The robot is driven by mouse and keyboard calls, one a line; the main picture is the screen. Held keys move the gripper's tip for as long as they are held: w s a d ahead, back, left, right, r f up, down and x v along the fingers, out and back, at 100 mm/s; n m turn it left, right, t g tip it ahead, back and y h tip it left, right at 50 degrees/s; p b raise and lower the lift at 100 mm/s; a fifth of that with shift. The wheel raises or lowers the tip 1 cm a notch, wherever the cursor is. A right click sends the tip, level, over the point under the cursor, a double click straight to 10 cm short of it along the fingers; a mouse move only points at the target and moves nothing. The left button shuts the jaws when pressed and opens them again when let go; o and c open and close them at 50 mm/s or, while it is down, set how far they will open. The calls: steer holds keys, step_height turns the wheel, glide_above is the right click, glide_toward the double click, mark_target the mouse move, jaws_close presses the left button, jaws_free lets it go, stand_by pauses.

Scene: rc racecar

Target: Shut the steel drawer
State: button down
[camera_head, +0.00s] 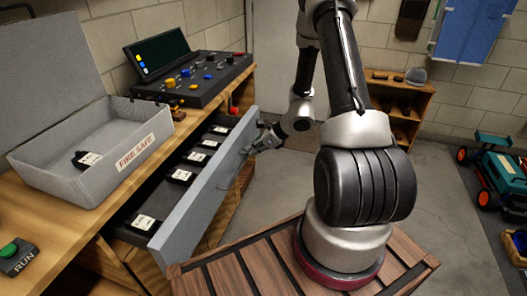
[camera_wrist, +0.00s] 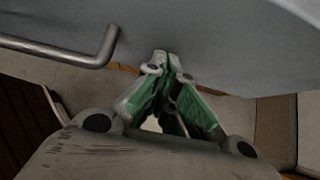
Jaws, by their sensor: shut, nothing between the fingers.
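The steel drawer (camera_head: 203,190) stands pulled out from under the wooden workbench, with its grey front panel facing my arm. Several black items with white labels lie inside it. My gripper (camera_head: 260,138) is at the far end of the drawer front, on its outer side. In the wrist view my gripper's fingertips (camera_wrist: 167,62) are together and empty, at or very near the grey drawer front (camera_wrist: 210,35); I cannot tell whether they touch. The bar handle (camera_wrist: 85,54) of the drawer is to the left of the fingers, not held.
An open grey fire-safe box (camera_head: 95,165) stands on the workbench (camera_head: 60,225) above the drawer. A control console (camera_head: 195,80) is behind it, and a RUN button (camera_head: 14,256) is at front left. A shelf (camera_head: 405,105) and a teal-and-black car (camera_head: 498,165) are at right.

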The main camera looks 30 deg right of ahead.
mark_target(210, 146)
steer(key=w+a, duration=1.1)
steer(key=shift+w+a, duration=0.4)
steer(key=shift+w+r, duration=0.1)
